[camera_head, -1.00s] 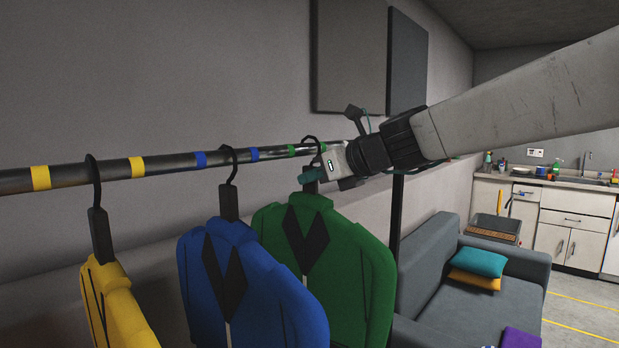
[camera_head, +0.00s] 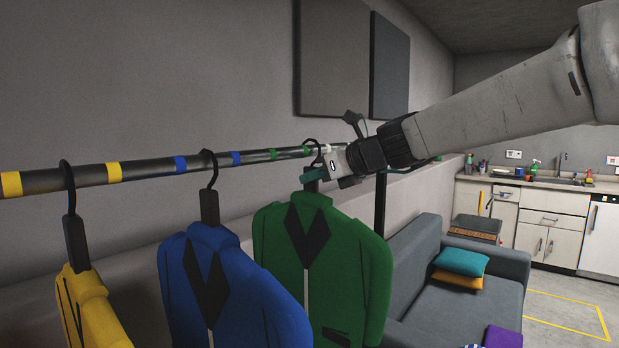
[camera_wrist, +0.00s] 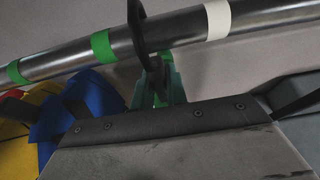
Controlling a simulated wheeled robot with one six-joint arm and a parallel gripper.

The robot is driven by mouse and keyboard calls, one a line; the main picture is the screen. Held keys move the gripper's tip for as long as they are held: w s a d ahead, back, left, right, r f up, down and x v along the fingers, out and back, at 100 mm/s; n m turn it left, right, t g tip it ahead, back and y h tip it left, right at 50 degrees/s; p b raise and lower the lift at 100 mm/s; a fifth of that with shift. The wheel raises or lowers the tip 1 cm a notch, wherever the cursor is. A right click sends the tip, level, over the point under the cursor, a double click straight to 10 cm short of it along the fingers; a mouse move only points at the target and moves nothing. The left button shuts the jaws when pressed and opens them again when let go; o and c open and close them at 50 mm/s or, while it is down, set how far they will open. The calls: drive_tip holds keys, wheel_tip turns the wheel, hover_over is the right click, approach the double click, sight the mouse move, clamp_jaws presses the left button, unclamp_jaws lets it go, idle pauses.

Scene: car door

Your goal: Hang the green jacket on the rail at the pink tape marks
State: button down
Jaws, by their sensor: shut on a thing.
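The green jacket (camera_head: 345,260) hangs upright from its dark hanger, to the right of the blue jacket. My gripper (camera_head: 314,174) is shut on the green jacket's hanger just below the hook. In the wrist view the hanger (camera_wrist: 135,25) crosses in front of the rail (camera_wrist: 165,32), between a green tape mark (camera_wrist: 103,46) and a white one (camera_wrist: 217,18). I cannot tell whether the hook bears on the rail. The rail (camera_head: 140,170) in the head view has yellow, blue and green tape pairs. No pink marks show in these frames.
A blue jacket (camera_head: 235,280) and a yellow jacket (camera_head: 88,310) hang on the rail to the left. A dark post (camera_head: 380,200) stands behind my gripper. A grey sofa (camera_head: 480,300) with cushions is at the lower right, and a kitchen counter (camera_head: 540,182) is beyond.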

drive_tip(key=w+d, duration=1.6)
drive_tip(key=w, duration=0.4)
drive_tip(key=shift+w+d+r, duration=0.15)
drive_tip(key=shift+w, duration=0.25)
idle(2.3)
drive_tip(key=shift+d, duration=0.1)
drive_tip(key=shift+f, duration=0.35)
